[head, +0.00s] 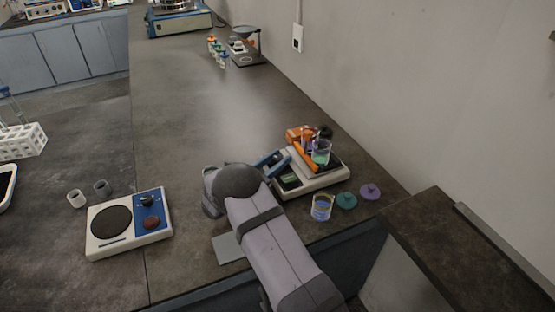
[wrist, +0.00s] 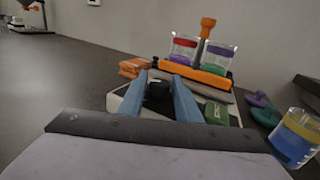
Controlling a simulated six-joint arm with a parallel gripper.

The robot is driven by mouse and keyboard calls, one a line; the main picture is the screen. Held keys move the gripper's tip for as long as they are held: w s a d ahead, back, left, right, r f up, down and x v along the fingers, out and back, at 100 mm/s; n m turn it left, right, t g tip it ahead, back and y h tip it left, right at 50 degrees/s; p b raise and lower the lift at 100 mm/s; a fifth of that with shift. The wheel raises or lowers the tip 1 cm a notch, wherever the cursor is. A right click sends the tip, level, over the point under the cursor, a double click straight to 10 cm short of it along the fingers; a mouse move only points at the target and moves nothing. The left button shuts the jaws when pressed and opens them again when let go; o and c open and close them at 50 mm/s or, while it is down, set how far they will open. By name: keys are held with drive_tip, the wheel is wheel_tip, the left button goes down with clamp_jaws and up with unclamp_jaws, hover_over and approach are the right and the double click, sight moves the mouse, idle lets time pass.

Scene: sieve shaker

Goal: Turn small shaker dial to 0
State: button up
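The small shaker (head: 312,184) is a pale box at the right of the bench with a green display (wrist: 217,112) on its front. Its platform carries beakers with coloured contents (head: 321,152), held by an orange bar (wrist: 196,74). My gripper (head: 272,160) is at the shaker's front left. In the wrist view its two blue fingers (wrist: 160,92) stand on either side of a black dial (wrist: 158,93), which nearly fills the gap between them. I cannot tell whether both fingers press on it. The dial's mark and setting are not readable.
A beaker of blue and yellow liquid (head: 321,207) and teal (head: 346,201) and purple (head: 370,191) lids sit close to the shaker's right. A blue-panelled device with a round black plate (head: 112,221) stands at left. The bench's middle is clear.

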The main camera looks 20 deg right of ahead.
drive_tip(key=c, duration=0.7)
drive_tip(key=shift+c, duration=0.2)
drive_tip(key=shift+r+n+t, duration=0.1)
drive_tip(key=shift+n+t, duration=0.2)
drive_tip(key=shift+t, duration=0.1)
drive_tip(key=shift+t+y, duration=0.3)
drive_tip(key=shift+n, duration=0.4)
drive_tip(key=o, duration=0.7)
drive_tip(key=shift+o, duration=0.2)
